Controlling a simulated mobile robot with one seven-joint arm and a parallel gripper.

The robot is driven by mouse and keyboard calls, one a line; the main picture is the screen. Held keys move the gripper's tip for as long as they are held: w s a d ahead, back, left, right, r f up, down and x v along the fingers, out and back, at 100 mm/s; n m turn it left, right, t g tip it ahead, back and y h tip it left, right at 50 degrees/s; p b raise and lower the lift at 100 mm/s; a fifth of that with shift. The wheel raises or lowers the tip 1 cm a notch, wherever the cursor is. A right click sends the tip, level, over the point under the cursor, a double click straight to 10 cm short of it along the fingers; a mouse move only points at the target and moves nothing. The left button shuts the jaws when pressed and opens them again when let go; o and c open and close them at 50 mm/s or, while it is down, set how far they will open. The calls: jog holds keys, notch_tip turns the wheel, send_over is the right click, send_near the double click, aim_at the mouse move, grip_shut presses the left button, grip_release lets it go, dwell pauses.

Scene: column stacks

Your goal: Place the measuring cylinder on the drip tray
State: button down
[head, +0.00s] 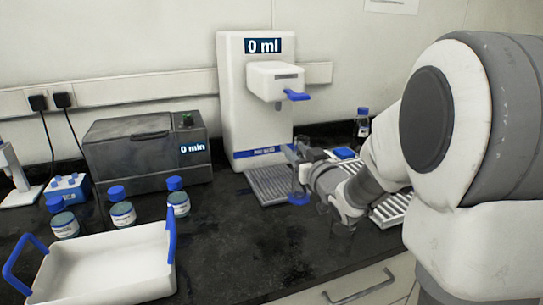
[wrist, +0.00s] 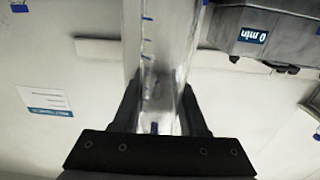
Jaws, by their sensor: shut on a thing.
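The measuring cylinder is clear with a blue base (head: 298,198) in the head view. In the wrist view the clear tube (wrist: 160,45) with blue marks stands between my fingers. My gripper (wrist: 160,100) is shut on the tube. In the head view my gripper (head: 308,172) reaches in from the right and hides part of the cylinder. The cylinder looks upright. The drip tray (head: 268,184) is a grey grooved tray in front of the white dispenser (head: 236,100). The blue base shows over the tray's right side; I cannot tell whether it touches the tray.
The dispenser's blue lever (head: 296,96) and spout jut out above the tray. A grey box reading "0 min" (head: 148,155) stands to the left. Several blue-capped bottles and a white tub (head: 105,278) with blue handles are front left. A ribbed white rack (head: 392,209) lies to the right.

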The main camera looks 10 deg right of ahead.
jog(key=w+a+f, duration=0.1)
jog(key=w, duration=0.6)
jog(key=w+a+f+b, duration=0.1)
jog(key=w+f, duration=0.1)
jog(key=w, duration=0.5)
jog(key=shift+a+f, duration=0.25)
jog(key=shift+a, duration=0.15)
jog(key=shift+f+b, duration=0.2)
jog(key=shift+b, duration=0.2)
jog(key=shift+c, duration=2.2)
grip_release()
